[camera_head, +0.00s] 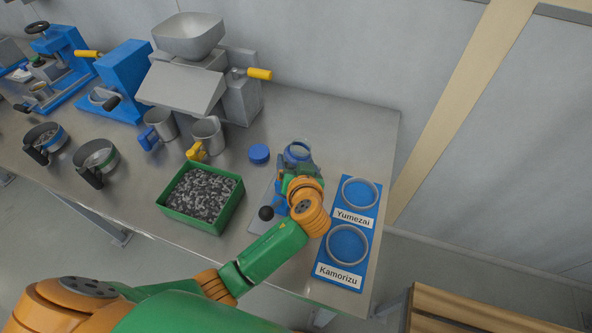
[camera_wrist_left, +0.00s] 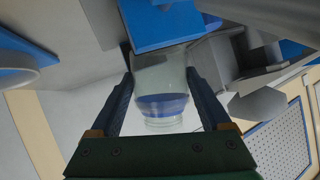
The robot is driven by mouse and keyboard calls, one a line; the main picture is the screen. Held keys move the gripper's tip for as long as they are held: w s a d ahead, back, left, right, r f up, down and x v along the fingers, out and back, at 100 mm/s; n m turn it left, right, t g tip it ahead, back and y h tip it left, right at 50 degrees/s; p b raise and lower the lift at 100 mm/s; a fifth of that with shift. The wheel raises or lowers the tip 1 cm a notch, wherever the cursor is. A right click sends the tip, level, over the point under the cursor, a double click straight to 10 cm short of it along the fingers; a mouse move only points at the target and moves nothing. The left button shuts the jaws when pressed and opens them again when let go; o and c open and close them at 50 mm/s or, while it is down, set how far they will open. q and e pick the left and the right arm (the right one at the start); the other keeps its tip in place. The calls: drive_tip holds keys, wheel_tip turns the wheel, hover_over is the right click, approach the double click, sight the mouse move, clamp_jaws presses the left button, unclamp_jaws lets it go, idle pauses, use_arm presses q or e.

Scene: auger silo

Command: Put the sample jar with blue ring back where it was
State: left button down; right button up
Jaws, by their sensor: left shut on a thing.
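My left gripper (camera_head: 297,168) is shut on a clear jar with a blue ring (camera_head: 298,151), near the right end of the metal table. In the left wrist view, the jar (camera_wrist_left: 162,92) sits between the two fingers of the gripper (camera_wrist_left: 162,100), its blue band facing me. A blue board (camera_head: 326,268) with two round rings, labelled Yumezai and Kamorizu, lies to the right of the gripper. Both rings, Yumezai (camera_head: 344,190) and Kamorizu (camera_head: 329,254), look empty. My right gripper is not in view.
A blue lid (camera_head: 259,154) lies left of the jar. A green bin of grey granules (camera_head: 240,194) stands at the front. Metal cups with blue (camera_head: 161,122) and yellow (camera_head: 209,131) handles stand behind it. A black knob (camera_head: 266,213) shows beside my arm. A grey hopper machine (camera_head: 190,35) stands behind.

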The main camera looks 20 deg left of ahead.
use_arm(q)
drive_tip(key=shift+s+f, duration=0.25)
drive_tip(key=shift+f, duration=1)
unclamp_jaws()
drive_tip(key=shift+w+f, duration=0.1)
drive_tip(key=shift+f, duration=0.2)
drive_tip(key=p+v, duration=0.1)
drive_tip(key=v, duration=0.1)
drive_tip(key=p+v, duration=0.2)
drive_tip(key=r+p+v, duration=0.1)
drive_tip(key=v, duration=0.1)
drive_tip(key=shift+d+r, duration=0.1)
drive_tip(key=shift+d, duration=0.1)
drive_tip(key=shift+s+d, duration=0.15)
drive_tip(key=shift+s, duration=0.25)
drive_tip(key=shift+w, duration=0.15)
